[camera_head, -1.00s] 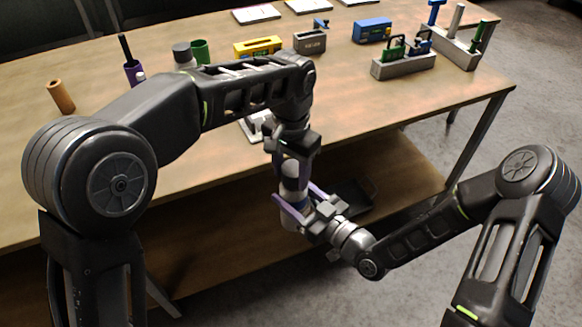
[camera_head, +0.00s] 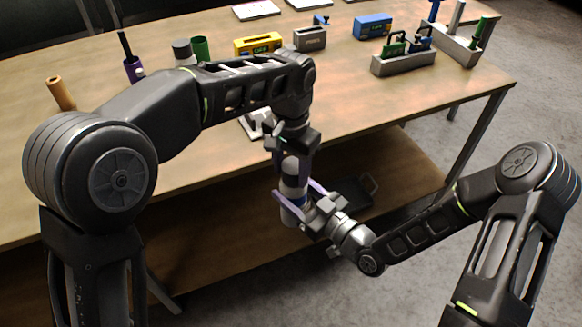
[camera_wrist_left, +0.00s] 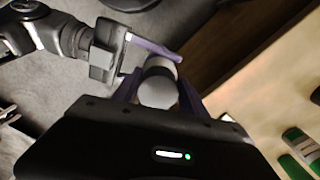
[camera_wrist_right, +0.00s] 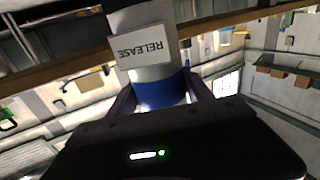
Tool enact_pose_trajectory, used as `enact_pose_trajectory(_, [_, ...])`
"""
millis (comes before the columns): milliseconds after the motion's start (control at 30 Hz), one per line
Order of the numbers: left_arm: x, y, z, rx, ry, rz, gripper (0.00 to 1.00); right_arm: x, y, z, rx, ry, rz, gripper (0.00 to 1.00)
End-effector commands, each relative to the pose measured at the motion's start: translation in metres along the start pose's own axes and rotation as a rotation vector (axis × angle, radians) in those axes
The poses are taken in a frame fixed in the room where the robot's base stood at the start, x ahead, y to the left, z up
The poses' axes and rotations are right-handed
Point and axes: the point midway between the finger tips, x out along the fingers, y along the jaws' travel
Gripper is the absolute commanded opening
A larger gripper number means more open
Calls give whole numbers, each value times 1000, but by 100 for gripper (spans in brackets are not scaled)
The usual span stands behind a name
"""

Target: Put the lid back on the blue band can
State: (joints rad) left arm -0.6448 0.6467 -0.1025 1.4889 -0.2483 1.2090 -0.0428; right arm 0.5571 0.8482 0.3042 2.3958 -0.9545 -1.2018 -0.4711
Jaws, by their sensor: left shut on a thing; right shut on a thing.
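The can (camera_head: 293,194) is pale grey with a blue band (camera_wrist_right: 160,93) and a white label reading RELEASE, upside down in the right wrist view. My left gripper (camera_head: 289,163) is directly above, pointing down, shut on the round grey lid (camera_wrist_left: 157,92). The lid is in line with the can's top. The left fingers hide the seam, so I cannot tell whether lid and can touch.
The table (camera_head: 420,115) has its near edge just behind the grippers. A lower shelf (camera_head: 225,235) holds a black tray (camera_head: 352,196). A yellow box (camera_head: 257,43), a blue box (camera_head: 373,27) and a grey rack (camera_head: 403,65) stand farther back. The table's right middle is clear.

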Motion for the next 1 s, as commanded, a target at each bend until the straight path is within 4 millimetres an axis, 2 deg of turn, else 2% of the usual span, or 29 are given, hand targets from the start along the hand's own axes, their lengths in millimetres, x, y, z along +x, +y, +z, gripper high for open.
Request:
enact_pose_trajectory(467, [10, 0, 0, 0, -1, 0, 13, 0, 0, -1, -1, 3, -1, 0])
enact_pose_trajectory(500, [10, 0, 0, 0, 0, 0, 53, 0, 0, -1, -1, 3, -1, 0])
enact_pose_trajectory(767, [9, 0, 0, 0, 0, 0, 74, 0, 0, -1, -1, 3, -1, 0])
enact_pose_trajectory(1000, [9, 0, 0, 0, 0, 0, 75, 0, 0, -1, -1, 3, -1, 0])
